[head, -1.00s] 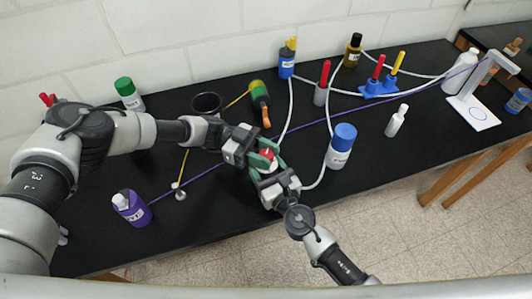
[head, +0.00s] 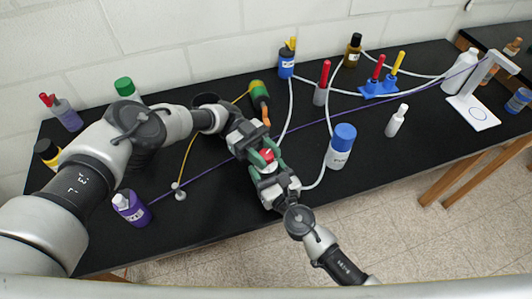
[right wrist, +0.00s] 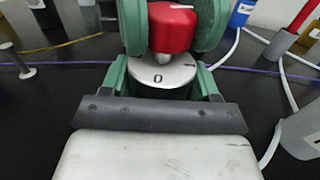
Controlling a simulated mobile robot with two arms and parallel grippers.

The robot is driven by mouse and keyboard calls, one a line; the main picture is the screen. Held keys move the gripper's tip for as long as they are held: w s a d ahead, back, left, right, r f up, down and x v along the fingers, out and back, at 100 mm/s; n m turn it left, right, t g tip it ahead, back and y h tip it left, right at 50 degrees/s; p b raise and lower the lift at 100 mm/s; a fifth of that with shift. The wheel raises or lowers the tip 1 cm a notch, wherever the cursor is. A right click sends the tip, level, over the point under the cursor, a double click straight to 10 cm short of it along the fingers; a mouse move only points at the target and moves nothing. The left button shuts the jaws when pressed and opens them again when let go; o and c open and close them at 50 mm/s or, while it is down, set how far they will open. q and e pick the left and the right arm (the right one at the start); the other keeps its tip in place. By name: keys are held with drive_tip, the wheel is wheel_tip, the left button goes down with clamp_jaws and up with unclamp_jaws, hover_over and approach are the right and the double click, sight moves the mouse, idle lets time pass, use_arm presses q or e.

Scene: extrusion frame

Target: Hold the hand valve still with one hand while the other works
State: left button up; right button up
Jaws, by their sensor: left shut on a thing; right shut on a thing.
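The hand valve has a red knob (head: 267,155) above a pale round dial (right wrist: 162,76) marked 0 and 1. In the right wrist view, 0 is at the dial's near side and 1 at its right. My left gripper (head: 263,152) is shut on the red knob from the upper left, its green fingers on either side of it. My right gripper (right wrist: 160,90) is shut on the valve body from the near side, below the knob. The lower body of the valve is hidden behind the grippers.
A white bottle with a blue cap (head: 341,145) stands close on the right, beside pale tubing. A green and orange tool (head: 260,100) lies behind. A purple bottle (head: 131,208) stands near the front left.

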sight(266, 154)
use_arm(q)
drive_tip(key=o, duration=0.9)
drive_tip(key=shift+o, duration=0.2)
drive_tip(key=shift+r, duration=0.1)
wheel_tip(266, 154, up, 10)
drive_tip(key=shift+f, duration=0.15)
